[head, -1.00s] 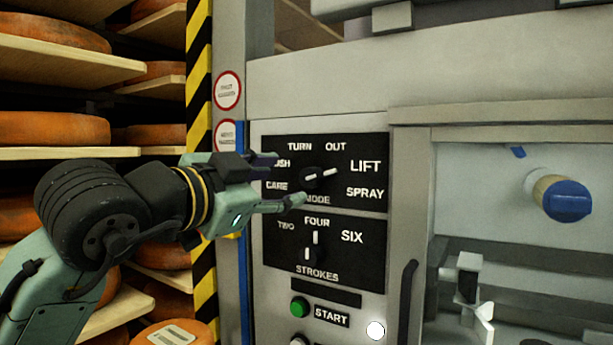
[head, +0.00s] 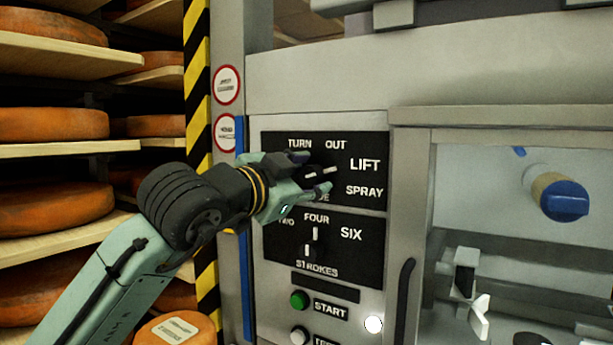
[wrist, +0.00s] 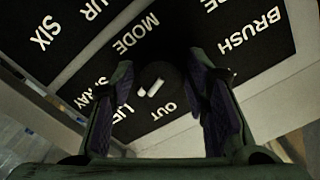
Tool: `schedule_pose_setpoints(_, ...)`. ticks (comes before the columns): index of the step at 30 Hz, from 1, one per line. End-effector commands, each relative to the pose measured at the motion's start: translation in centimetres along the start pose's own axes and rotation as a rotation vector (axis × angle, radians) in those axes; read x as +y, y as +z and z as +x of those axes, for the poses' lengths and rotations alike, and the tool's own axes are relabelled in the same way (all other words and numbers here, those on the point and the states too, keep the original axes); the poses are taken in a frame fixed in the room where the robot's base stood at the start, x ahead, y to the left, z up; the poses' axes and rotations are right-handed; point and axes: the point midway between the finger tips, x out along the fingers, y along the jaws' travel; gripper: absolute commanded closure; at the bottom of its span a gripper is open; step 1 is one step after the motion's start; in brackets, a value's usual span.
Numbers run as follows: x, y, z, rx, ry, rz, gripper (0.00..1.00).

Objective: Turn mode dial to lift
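The mode dial (head: 312,174) is a black knob with a white mark, on the upper black panel (head: 374,146) of the machine. Its mark points right, towards the LIFT and SPRAY labels; I cannot tell exactly which one it is set to. My gripper (head: 318,172) is at the dial, with one finger above it and one below in the head view. In the wrist view, the dial (wrist: 158,82) lies between the two open fingers (wrist: 163,95), with a gap showing on both sides. My fingers hide the BRUSH and CARE labels in the head view.
The strokes dial (head: 309,246) is on the panel just below. A green START button (head: 299,300) and a white button (head: 373,324) sit lower. A dark handle (head: 404,300) stands to the right. Shelves of cheese wheels (head: 50,124) are at left, beside a striped post (head: 198,125).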

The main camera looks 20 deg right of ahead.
Motion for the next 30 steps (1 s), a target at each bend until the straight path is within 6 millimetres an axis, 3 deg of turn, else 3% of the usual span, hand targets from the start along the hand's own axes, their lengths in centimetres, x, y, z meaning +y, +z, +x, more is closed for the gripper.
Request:
schedule_pose_setpoints(17, 0.00, -0.01, -0.02, 0.000, 0.000, 0.000, 0.98)
schedule_pose_setpoints(30, -0.07, -0.05, -0.05, 0.001, -0.001, -0.066, 0.99)
